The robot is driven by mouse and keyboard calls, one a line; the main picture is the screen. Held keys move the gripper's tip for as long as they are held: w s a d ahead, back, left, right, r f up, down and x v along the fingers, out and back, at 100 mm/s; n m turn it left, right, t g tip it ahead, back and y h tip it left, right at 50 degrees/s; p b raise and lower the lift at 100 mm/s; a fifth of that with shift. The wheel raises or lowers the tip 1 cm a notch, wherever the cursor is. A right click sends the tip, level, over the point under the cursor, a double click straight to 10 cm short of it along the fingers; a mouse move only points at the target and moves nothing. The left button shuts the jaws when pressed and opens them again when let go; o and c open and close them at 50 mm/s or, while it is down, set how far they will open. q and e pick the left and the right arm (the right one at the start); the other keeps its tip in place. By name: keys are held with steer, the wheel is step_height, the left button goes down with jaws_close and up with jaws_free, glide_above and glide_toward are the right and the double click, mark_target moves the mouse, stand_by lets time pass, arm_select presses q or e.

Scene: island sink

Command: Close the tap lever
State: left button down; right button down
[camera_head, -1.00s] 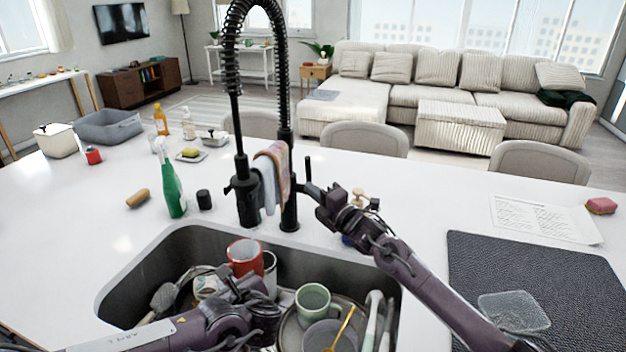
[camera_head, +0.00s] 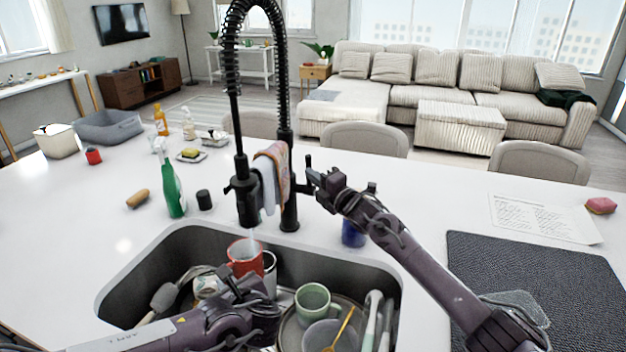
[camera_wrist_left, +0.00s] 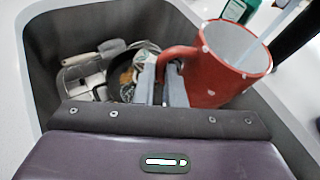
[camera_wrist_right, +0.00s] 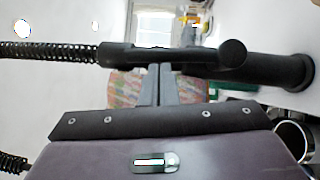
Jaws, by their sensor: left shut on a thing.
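The black tap (camera_head: 288,185) stands behind the sink, with its lever (camera_head: 308,161) on its right side. A pale water stream (camera_head: 252,243) falls from the spout into the red mug (camera_head: 241,262); it also shows in the left wrist view (camera_wrist_left: 284,22). My left gripper (camera_wrist_left: 162,85) is shut on the mug's handle and holds the mug under the spout. My right gripper (camera_head: 318,178) is beside the lever. In the right wrist view its fingers (camera_wrist_right: 159,75) are together, with their tips at the dark lever (camera_wrist_right: 180,57); whether they touch is unclear.
The sink (camera_head: 130,285) holds a green mug (camera_head: 313,300), bowls and utensils. A cloth (camera_head: 275,172) hangs on the tap. A green spray bottle (camera_head: 172,188) stands left of it, and a blue object (camera_head: 353,233) is partly behind my right arm.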

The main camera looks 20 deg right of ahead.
steer(key=shift+w+d+r, duration=0.2)
steer(key=shift+w+r, duration=0.05)
steer(key=s+a+r+v, duration=0.1)
steer(key=a+v, duration=0.1)
steer(key=v, duration=1)
steer(key=shift+s+a, duration=0.2)
steer(key=shift+s, duration=0.25)
steer(key=shift+f, duration=0.1)
